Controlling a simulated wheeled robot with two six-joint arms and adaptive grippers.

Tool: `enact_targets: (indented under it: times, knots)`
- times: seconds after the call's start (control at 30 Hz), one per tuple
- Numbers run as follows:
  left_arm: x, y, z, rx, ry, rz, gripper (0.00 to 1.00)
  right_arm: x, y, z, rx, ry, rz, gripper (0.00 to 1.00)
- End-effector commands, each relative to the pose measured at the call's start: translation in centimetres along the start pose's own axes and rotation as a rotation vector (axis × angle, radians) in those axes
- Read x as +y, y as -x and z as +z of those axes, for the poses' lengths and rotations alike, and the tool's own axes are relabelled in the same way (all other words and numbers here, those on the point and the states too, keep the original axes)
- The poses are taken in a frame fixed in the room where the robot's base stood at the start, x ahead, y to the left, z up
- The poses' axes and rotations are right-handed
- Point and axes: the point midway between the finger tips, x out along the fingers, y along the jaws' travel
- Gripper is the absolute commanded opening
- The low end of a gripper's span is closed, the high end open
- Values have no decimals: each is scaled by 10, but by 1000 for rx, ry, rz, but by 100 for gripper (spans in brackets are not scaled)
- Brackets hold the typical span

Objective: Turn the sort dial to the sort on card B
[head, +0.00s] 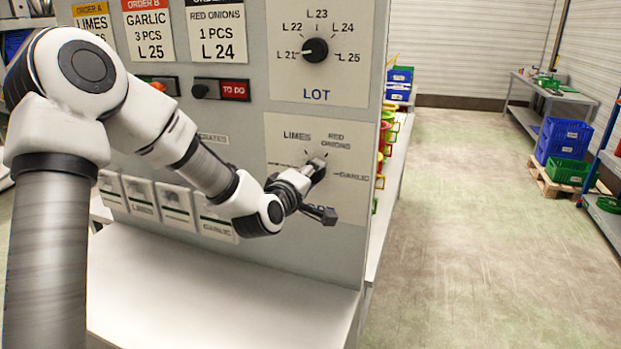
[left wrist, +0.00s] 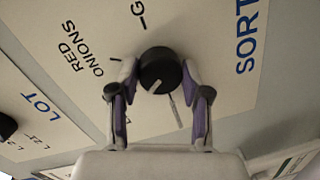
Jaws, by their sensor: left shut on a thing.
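The sort dial (left wrist: 160,68) is a round black knob on a pale plate, labelled limes, red onions and garlic. My left gripper (head: 314,172) reaches it from the left; in the left wrist view its two fingers (left wrist: 158,74) lie on opposite sides of the knob. A short white mark shows on the knob's lower side in that view, away from the garlic and red onions ticks; I cannot tell its exact setting. Card B (head: 149,32) reads garlic, 3 pcs, L 25. My right gripper is not in view.
The lot dial (head: 315,49) sits above the sort plate. Small labelled panels (head: 175,205) line the lower board. The white ledge (head: 215,305) below is clear. Open floor lies right.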

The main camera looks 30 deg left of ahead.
Motion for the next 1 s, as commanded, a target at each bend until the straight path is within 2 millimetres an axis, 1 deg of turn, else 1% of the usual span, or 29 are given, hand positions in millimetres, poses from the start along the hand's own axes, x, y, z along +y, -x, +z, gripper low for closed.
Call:
enact_targets:
  times: [0.03,1.0]
  knots:
    - [6,-1,-3,13,-42,10,13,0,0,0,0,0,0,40]
    - [4,-2,-1,85,-956,-99,13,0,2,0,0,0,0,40]
